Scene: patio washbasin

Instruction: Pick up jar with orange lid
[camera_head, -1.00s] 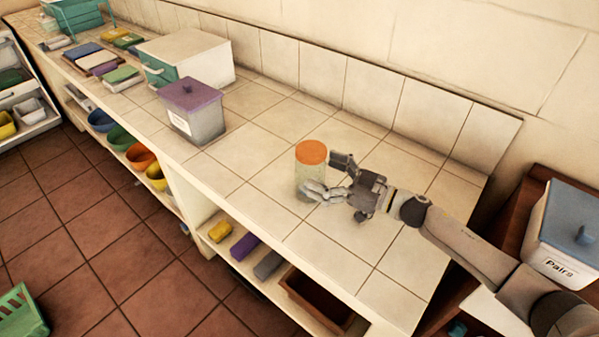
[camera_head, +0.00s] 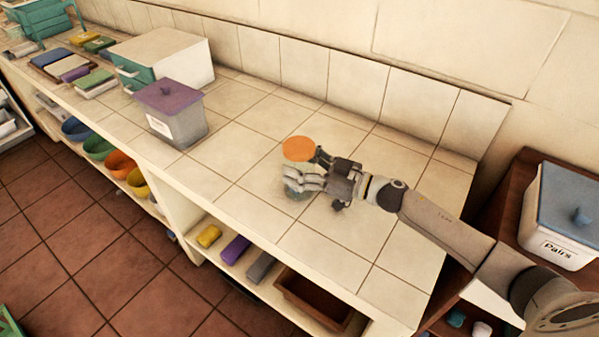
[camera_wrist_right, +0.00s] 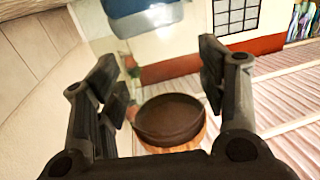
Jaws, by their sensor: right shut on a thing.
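The jar with the orange lid (camera_head: 298,149) is over the tiled counter (camera_head: 250,138), with its lid on top. My right gripper (camera_head: 305,176) is shut on the jar's clear body, its fingers across the side below the lid. The fingers hide most of the body. I cannot tell whether the jar's base touches the tiles. In the right wrist view, the fingers (camera_wrist_right: 155,95) stand on both sides of a dark round shape (camera_wrist_right: 170,118) with an orange edge, seemingly part of the jar. My left gripper is not in view.
A purple-lidded box (camera_head: 168,115) and a white-and-teal box (camera_head: 162,60) stand left of the jar. A tiled backsplash (camera_head: 355,92) rises behind. A blue-lidded "Pairs" box (camera_head: 563,215) is at the right. Tiles around the jar are clear.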

